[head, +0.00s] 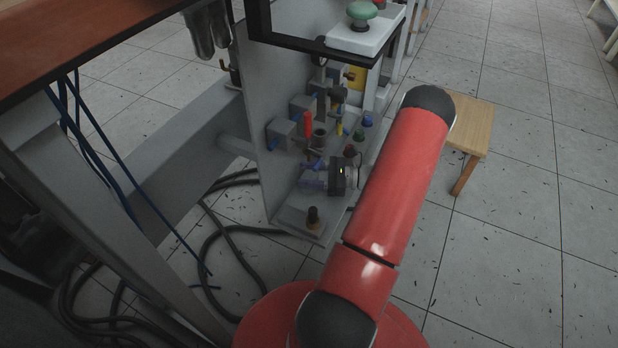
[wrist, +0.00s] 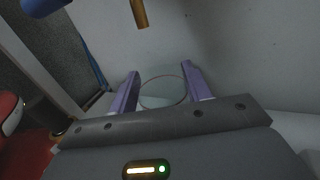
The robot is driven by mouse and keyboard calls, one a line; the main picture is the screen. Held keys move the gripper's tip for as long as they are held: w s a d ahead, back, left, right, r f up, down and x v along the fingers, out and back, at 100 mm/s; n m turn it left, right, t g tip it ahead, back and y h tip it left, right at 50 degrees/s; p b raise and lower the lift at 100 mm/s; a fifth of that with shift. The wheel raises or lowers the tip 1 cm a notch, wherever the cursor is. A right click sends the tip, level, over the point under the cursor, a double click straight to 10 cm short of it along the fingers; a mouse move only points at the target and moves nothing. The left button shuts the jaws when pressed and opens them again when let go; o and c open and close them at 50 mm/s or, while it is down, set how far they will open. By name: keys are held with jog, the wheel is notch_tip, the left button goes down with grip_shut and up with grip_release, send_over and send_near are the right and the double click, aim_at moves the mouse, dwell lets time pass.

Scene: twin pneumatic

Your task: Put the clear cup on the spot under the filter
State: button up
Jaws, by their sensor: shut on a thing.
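My gripper (head: 310,179) is low in front of the grey panel, over its bottom shelf (head: 290,216). In the wrist view, its two purple fingers (wrist: 160,72) are shut on the sides of the clear cup (wrist: 163,93), whose round rim shows between them. The cup is hard to make out in the head view. A brass, pipe-like end (wrist: 139,13) hangs above and beyond the fingers in the wrist view; I cannot tell whether it belongs to the filter. The spot under the filter cannot be made out.
A small black and brass part (head: 313,217) stands on the shelf's front. Valves and a red handle (head: 307,124) crowd the panel above my gripper. A white box with a green button (head: 362,11) is higher up. A wooden stool (head: 474,128) stands right; black hoses (head: 237,232) lie on the floor.

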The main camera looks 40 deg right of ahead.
jog(key=shift+f, duration=0.55)
jog(key=shift+f, duration=0.15)
jog(key=o, duration=0.9)
jog(key=shift+c, duration=0.2)
jog(key=shift+s+d, duration=0.1)
jog(key=shift+d, duration=0.05)
jog(key=v, duration=1.1)
jog(key=shift+s+d, duration=0.2)
jog(key=shift+s, duration=0.05)
